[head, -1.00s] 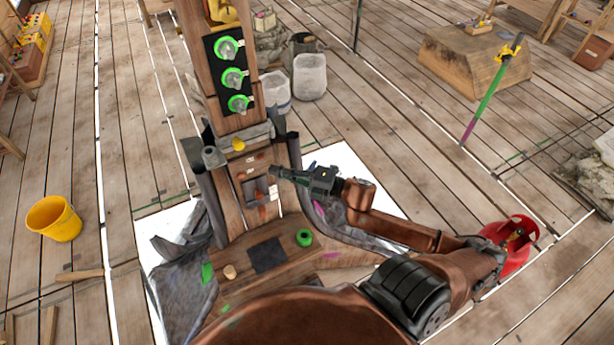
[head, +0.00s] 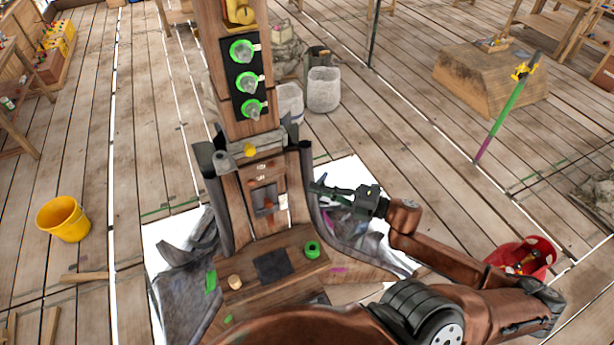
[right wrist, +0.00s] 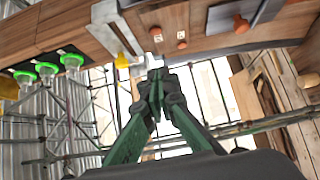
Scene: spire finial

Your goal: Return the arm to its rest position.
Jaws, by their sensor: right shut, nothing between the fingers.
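My right gripper (head: 318,188) is shut and empty, just right of the wooden spire (head: 243,222), its fingers pointing left towards it. In the right wrist view the green-linked fingers (right wrist: 156,82) are together with nothing between them, and the spire's wood (right wrist: 170,25) lies beyond. The spire's front has a small recess (head: 266,199) with a pale tag beside it. Above is a black panel (head: 247,66) with several green-ringed fittings, which also shows in the wrist view. My left gripper is not in view.
On the spire's lower ledge are a green ring (head: 312,249), a dark square (head: 273,265) and a wooden peg (head: 235,282). A red bucket (head: 533,250) stands near my right arm. A yellow bucket (head: 63,219) stands at left. Open plank floor lies right of the spire.

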